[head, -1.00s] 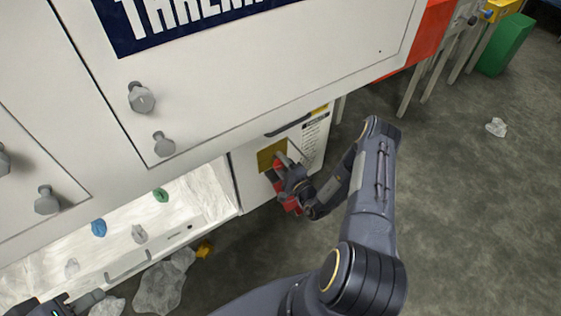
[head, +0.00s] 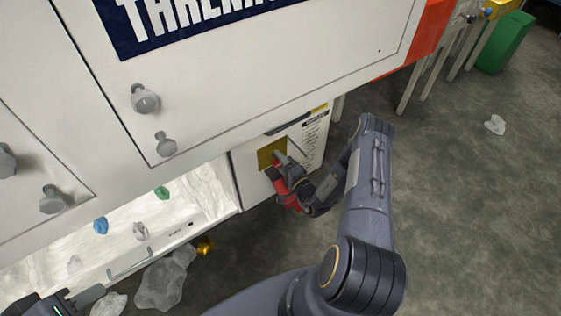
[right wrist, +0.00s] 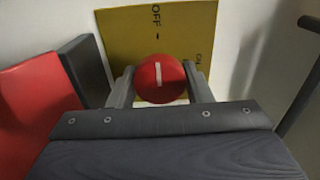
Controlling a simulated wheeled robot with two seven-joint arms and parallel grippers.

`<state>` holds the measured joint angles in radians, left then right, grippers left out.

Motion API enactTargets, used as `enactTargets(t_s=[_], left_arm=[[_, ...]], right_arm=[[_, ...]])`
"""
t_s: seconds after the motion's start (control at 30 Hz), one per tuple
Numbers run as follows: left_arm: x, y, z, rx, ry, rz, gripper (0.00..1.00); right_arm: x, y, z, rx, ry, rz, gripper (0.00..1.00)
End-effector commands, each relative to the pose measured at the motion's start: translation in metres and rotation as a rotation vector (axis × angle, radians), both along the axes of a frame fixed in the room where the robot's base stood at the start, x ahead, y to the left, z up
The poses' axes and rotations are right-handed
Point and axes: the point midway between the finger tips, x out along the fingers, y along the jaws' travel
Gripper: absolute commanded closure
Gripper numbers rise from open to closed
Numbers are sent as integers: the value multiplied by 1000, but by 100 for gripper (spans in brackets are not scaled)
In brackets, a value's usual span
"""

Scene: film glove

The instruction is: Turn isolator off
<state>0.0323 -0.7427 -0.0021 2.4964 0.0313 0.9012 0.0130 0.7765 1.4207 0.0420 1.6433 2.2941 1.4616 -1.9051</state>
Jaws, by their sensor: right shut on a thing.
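The isolator is a round red knob (right wrist: 160,78) with a white line, on a yellow plate (right wrist: 122,35) marked OFF at the top and ON at the right in the right wrist view. The white line points up, roughly toward the OFF mark. My right gripper (right wrist: 160,88) has a finger on each side of the knob and is shut on it. In the head view the yellow plate (head: 267,158) is on the white machine's side panel, and my right gripper (head: 282,166) hides the knob. My left gripper (head: 92,296) is at the bottom left, partly cut off; its jaw opening is unclear.
The white machine (head: 270,75) has grey knobs and an open lower bay with coloured pieces. A red part (right wrist: 35,105) is close left of my right gripper in the wrist view. Clear plastic (head: 165,280) lies on the floor. The floor at right is mostly free.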

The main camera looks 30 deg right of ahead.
Motion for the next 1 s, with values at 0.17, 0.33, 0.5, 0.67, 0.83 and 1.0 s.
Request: enactTargets(t_s=[0.17, 0.33, 0.5, 0.67, 0.83, 1.0], left_arm=[[0, 0, 0, 0, 0, 0, 64], [0, 0, 0, 0, 0, 0, 64], [0, 0, 0, 0, 0, 0, 64], [0, 0, 5, 0, 0, 0, 64], [0, 0, 11, 0, 0, 0, 64], [0, 0, 15, 0, 0, 0, 64]], right_arm=[[0, 0, -1, -1, 1, 1, 43], [0, 0, 0, 0, 1, 1, 34], [-1, 0, 0, 1, 1, 0, 34], [-15, -2, 0, 2, 3, -2, 34], [-45, -4, 0, 3, 4, -1, 34], [-69, -6, 0, 1, 4, -1, 34]])
